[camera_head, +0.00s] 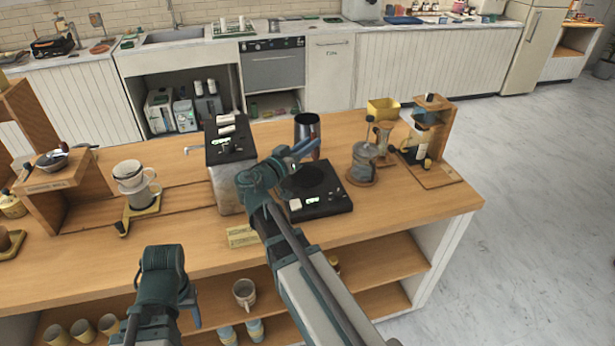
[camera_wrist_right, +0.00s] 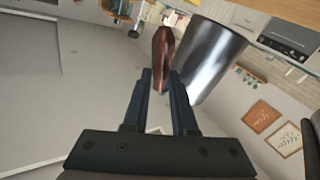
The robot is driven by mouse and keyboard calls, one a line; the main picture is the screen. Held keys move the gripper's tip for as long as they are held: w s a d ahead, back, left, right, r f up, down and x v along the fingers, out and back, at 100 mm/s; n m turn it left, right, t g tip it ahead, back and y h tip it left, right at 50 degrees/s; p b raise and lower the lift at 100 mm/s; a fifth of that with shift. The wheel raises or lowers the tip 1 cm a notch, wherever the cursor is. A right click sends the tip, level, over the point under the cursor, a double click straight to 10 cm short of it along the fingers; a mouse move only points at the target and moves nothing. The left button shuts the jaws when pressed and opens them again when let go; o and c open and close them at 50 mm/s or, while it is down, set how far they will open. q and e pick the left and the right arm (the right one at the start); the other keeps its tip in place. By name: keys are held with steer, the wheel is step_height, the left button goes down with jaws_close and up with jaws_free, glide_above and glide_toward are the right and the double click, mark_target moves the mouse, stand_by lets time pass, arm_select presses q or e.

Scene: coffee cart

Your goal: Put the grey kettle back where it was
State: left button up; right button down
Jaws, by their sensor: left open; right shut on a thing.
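The grey kettle (camera_head: 308,131) is a shiny metal vessel with a reddish-brown handle. In the head view it is beyond the black hot plate (camera_head: 322,199), and I cannot tell whether its base touches the counter. In the right wrist view the kettle (camera_wrist_right: 210,62) is just past the fingertips, with its handle (camera_wrist_right: 162,58) between them. My right gripper (camera_head: 302,150) is shut on the handle, and its arm hides part of the hot plate. My left gripper (camera_head: 191,298) is open and empty, low in front of the counter's front edge.
A tall dark-topped machine (camera_head: 229,165) stands left of the hot plate. A glass press (camera_head: 362,160) and a wooden stand (camera_head: 437,170) are to its right. A dripper on a cup (camera_head: 132,177) stands at the left. The counter's right front area is clear.

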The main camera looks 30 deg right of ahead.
step_height(320, 180, down, 6)
steer(key=b, duration=0.6)
steer(key=shift+f, duration=0.15)
step_height(320, 180, down, 4)
steer(key=b, duration=0.4)
steer(key=shift+r, duration=0.2)
steer(key=shift+f, duration=0.15)
steer(key=c, duration=0.7)
jaws_free()
